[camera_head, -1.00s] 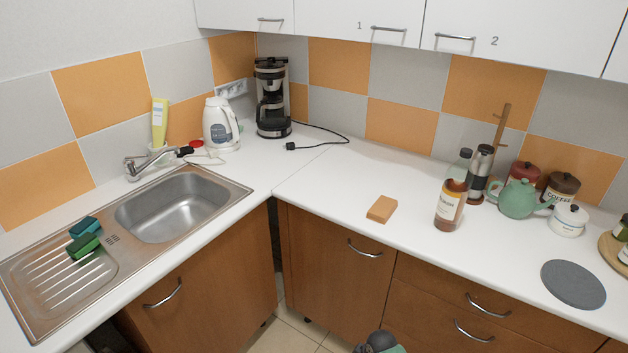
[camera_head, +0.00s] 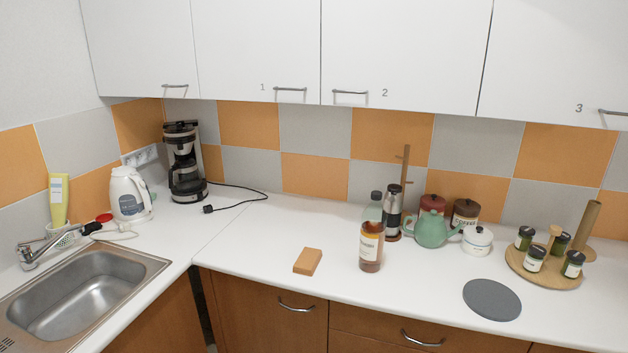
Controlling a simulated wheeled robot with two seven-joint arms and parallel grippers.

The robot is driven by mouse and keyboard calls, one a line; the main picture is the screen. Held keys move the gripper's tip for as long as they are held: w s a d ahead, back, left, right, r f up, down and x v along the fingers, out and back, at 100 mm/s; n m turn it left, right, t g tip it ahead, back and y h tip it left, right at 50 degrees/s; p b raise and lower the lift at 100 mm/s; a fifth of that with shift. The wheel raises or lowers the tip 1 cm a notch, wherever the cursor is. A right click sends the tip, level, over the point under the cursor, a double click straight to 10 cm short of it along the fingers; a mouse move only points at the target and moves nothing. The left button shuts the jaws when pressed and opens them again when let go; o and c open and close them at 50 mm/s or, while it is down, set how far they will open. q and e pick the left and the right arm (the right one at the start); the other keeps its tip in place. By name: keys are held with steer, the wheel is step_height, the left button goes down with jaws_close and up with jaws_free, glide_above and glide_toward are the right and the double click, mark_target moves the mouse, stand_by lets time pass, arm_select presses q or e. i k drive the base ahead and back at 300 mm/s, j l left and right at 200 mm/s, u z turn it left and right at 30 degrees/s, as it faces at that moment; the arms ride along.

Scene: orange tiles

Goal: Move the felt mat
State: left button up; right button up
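The felt mat (camera_head: 492,299) is a flat, round, dark grey disc. It lies on the white countertop (camera_head: 420,285) at the right, near the front edge. Nothing stands on it. Neither of my grippers shows in the head view.
An amber bottle (camera_head: 371,247) and an orange-brown block (camera_head: 308,261) are left of the mat. A green teapot (camera_head: 432,229) and a white pot (camera_head: 477,240) stand behind it. A round wooden tray (camera_head: 520,262) with several jars is behind right. The sink (camera_head: 80,295) is far left.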

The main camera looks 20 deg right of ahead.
mark_target(492, 300)
steer(key=z, duration=1.6)
steer(key=i+l+u, duration=0.1)
steer(key=l, duration=0.45)
steer(key=i+l+u, duration=0.1)
steer(key=l, duration=0.4)
steer(key=i+l+u, duration=0.1)
steer(key=l, duration=0.45)
steer(key=i, duration=0.05)
